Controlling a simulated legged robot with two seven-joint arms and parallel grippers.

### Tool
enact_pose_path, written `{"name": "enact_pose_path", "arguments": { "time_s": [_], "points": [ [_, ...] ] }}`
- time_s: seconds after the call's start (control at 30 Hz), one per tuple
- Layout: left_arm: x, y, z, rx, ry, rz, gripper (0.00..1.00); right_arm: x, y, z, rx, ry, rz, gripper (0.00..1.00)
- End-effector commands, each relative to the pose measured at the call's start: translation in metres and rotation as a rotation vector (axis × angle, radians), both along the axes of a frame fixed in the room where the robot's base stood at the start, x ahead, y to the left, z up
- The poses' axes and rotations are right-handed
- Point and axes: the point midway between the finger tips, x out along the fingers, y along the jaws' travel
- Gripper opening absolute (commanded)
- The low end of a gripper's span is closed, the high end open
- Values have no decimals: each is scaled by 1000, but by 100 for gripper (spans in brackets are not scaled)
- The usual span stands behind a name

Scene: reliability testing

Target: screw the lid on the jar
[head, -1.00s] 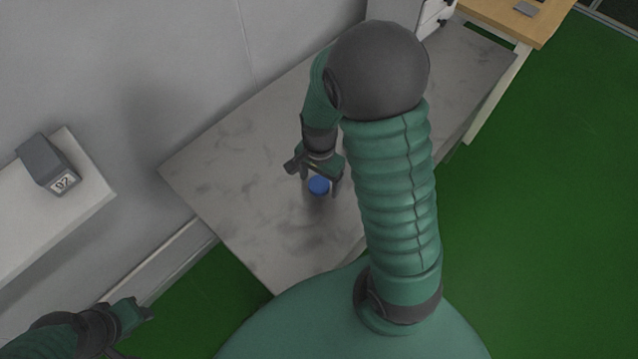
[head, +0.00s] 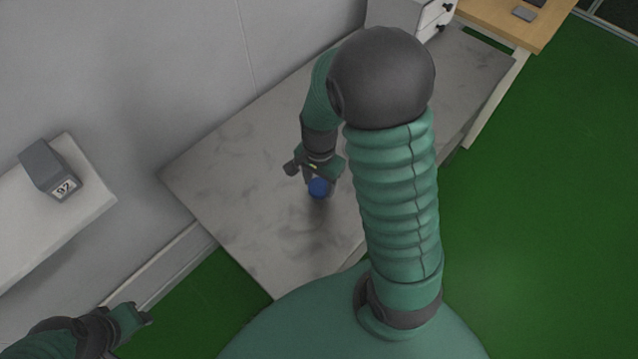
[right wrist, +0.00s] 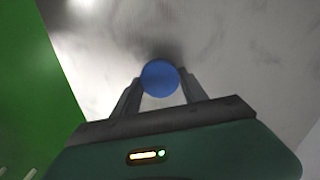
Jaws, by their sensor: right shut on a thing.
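A round blue lid (head: 318,187) shows over the grey marbled table, between the fingers of my right gripper (head: 319,185). In the right wrist view the blue lid (right wrist: 161,78) sits between the two dark fingertips of the right gripper (right wrist: 160,84), which are shut on it from both sides. I cannot make out a jar; whether one is under the lid is hidden from above. My left gripper (head: 136,314) is at the lower left, away from the table, and its fingers are too unclear to tell open from shut.
The marbled table (head: 225,180) is otherwise clear around the lid. A white shelf (head: 85,200) at the left holds a grey box (head: 52,170) with a number label. A wooden desk (head: 510,25) stands at the upper right. The floor (head: 540,220) is green.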

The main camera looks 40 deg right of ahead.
Motion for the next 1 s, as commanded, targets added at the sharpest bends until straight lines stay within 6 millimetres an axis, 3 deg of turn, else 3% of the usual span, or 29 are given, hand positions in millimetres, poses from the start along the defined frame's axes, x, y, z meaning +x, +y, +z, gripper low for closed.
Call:
{"name": "enact_pose_path", "arguments": {
  "time_s": [0.17, 0.6, 0.67, 0.8, 1.0],
  "points": [
    [0, 0, 9, 0, 0, 0, 40, -4, -1, 24, 0, -2, 0, 13],
    [0, 0, 14, 0, 0, 0, 40, -105, -19, 32, 1, -3, -4, 13],
    [1, 0, -13, 0, -2, 0, 40, -104, -20, 19, 0, -12, 5, 13],
    [-1, 0, -50, 0, 1, 0, 40, -111, -21, 19, 2, -16, 9, 13],
    [-1, 0, -82, 0, 1, 0, 40, -133, -25, 27, -2, -7, 1, 13]
  ]
}}
